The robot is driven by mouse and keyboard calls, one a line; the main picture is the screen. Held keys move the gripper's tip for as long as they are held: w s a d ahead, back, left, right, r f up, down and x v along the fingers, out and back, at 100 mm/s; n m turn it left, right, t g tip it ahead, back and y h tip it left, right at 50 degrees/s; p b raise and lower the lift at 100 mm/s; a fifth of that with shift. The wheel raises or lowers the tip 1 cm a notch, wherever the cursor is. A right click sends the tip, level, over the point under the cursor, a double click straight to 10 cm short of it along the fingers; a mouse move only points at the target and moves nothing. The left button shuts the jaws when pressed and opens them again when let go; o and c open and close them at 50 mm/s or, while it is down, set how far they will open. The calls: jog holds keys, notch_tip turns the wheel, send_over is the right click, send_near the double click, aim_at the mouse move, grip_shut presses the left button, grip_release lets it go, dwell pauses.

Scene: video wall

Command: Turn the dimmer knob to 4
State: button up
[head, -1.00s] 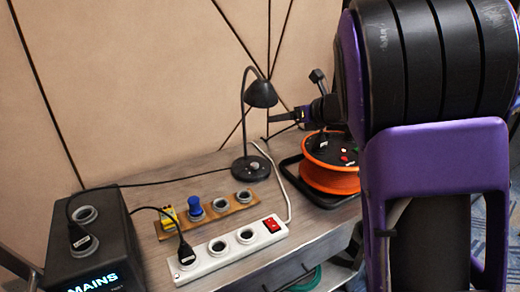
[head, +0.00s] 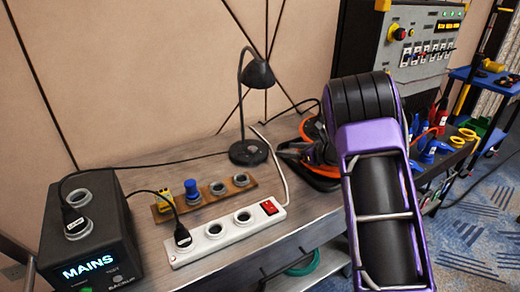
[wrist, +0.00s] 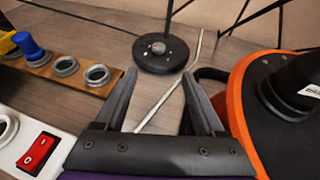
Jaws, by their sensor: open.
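A black desk lamp (head: 258,75) stands at the back of the bench. Its round base (head: 238,155) carries a small grey dimmer knob (head: 252,150). In the wrist view the knob (wrist: 157,47) shows on top of the base (wrist: 150,62), ahead of my fingertips; its markings are too small to read. My gripper (wrist: 159,76) is open and empty, pointing toward the base, with bare bench and a white cable between the fingers. In the head view my gripper (head: 284,150) is just right of the lamp base, partly hidden by my arm.
An orange cable reel (wrist: 240,100) is close on the right of my gripper. A white power strip (head: 212,240) with a red switch (head: 269,207) and a wooden socket strip (head: 240,183) lie to the left. A black MAINS box (head: 110,215) stands at the left.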

aim_at(252, 148)
jog(key=b+x, duration=0.1)
jog(key=x, duration=1.6)
jog(key=shift+a+f, duration=0.2)
jog(key=shift+f, duration=0.05)
grip_shut()
